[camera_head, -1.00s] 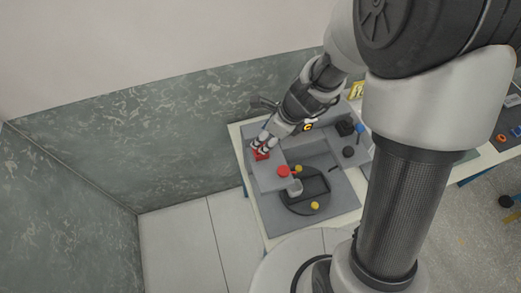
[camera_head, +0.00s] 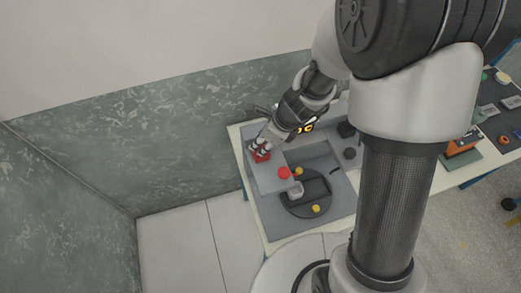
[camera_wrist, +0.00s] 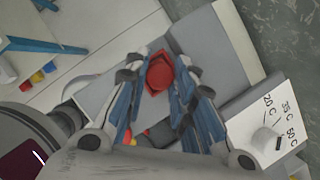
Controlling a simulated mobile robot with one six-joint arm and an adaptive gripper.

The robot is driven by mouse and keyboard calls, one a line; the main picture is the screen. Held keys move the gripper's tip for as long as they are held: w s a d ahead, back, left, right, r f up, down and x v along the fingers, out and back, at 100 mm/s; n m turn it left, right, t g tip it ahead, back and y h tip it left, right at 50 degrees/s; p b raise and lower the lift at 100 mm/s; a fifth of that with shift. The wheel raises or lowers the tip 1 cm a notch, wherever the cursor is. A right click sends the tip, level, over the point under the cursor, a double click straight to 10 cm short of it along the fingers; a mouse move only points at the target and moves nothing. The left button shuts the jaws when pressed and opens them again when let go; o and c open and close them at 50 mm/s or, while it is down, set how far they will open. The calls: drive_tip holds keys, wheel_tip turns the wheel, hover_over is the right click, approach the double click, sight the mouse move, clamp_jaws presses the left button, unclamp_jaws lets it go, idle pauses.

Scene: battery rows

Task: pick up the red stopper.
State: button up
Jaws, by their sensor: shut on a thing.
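The red stopper (camera_wrist: 160,74) is round-topped and sits between the fingertips of my gripper (camera_wrist: 160,78) in the wrist view. My gripper is shut on it. A darker red square patch (camera_wrist: 153,56) shows around and behind the stopper; I cannot tell whether the stopper is clear of it. In the head view my gripper (camera_head: 262,145) is at the far left corner of the grey station, over the red patch (camera_head: 260,156), and its fingers largely hide the stopper there.
Another round red piece (camera_head: 284,173) lies on the station near a white cup (camera_head: 296,189). Yellow pieces (camera_head: 316,208) lie by a dark round plate (camera_head: 293,207). A patterned wall (camera_head: 170,130) stands close behind.

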drive_tip(key=shift+c, duration=1.3)
